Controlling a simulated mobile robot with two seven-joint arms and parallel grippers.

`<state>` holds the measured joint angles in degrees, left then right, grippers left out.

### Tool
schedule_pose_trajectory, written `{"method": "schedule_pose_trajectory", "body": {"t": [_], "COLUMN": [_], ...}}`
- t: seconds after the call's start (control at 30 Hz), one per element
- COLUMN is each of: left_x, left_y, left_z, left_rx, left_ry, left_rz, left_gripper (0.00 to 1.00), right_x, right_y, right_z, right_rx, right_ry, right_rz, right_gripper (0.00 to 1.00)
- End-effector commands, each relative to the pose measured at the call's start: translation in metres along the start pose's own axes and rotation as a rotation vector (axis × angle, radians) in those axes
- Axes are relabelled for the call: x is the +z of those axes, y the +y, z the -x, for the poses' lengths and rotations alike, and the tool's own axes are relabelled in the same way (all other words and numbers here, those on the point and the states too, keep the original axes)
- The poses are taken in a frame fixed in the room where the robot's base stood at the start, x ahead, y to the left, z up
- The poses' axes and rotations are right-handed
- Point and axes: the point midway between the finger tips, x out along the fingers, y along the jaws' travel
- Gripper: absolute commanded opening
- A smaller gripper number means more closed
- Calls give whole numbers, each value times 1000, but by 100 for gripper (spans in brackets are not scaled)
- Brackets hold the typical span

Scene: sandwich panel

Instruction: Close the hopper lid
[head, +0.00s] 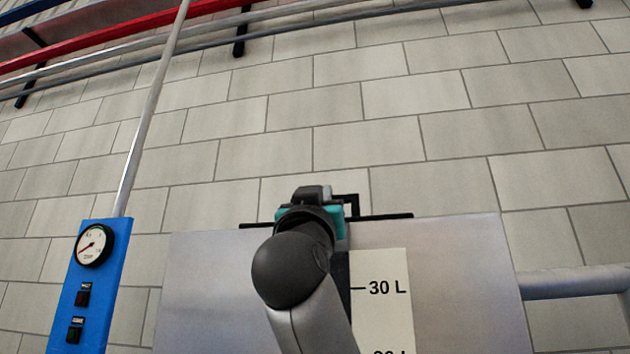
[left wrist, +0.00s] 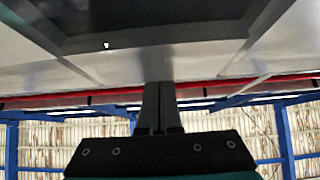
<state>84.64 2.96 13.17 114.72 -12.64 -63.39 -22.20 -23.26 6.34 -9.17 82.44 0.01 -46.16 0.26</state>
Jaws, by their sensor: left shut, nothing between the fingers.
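The hopper (head: 460,285) is a grey metal box with a pale scale strip (head: 380,290) marked 30 L, at the lower middle of the head view. A thin black edge (head: 390,216) and a small black bracket (head: 354,200) show at its top; I cannot tell whether they belong to the lid. My left gripper (head: 314,192) is at this top edge, partly hidden by my own wrist. In the left wrist view its fingers (left wrist: 158,95) are shut and empty, pointing at a grey metal surface with a dark rectangular area (left wrist: 150,22). Contact is unclear. My right gripper is not in view.
A blue panel (head: 105,285) with a round gauge (head: 94,245) and two switches stands left of the hopper. A slanted pipe (head: 150,115) rises from it. A horizontal pipe (head: 575,283) joins the hopper's right side. Red and grey pipes run along the tiled wall above.

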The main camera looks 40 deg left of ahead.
Motion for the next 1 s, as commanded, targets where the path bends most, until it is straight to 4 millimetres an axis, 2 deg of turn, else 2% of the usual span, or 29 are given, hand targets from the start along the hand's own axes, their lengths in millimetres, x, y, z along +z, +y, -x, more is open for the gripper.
{"method": "schedule_pose_trajectory", "body": {"t": [0.1,0.4,0.6,0.8,1.0], "left_x": [2,-46,-68,-78,-79], "left_y": [0,0,0,0,0], "left_z": [10,60,87,100,102], "left_rx": [1,1,0,1,1], "left_ry": [-6,5,4,1,0], "left_rz": [-1,3,2,1,0], "left_gripper": [0,0,0,0,0], "right_x": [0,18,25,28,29], "right_y": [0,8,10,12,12], "right_z": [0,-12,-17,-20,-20], "right_rx": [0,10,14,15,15], "right_ry": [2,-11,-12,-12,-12], "right_rz": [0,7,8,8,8], "right_gripper": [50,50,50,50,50]}}
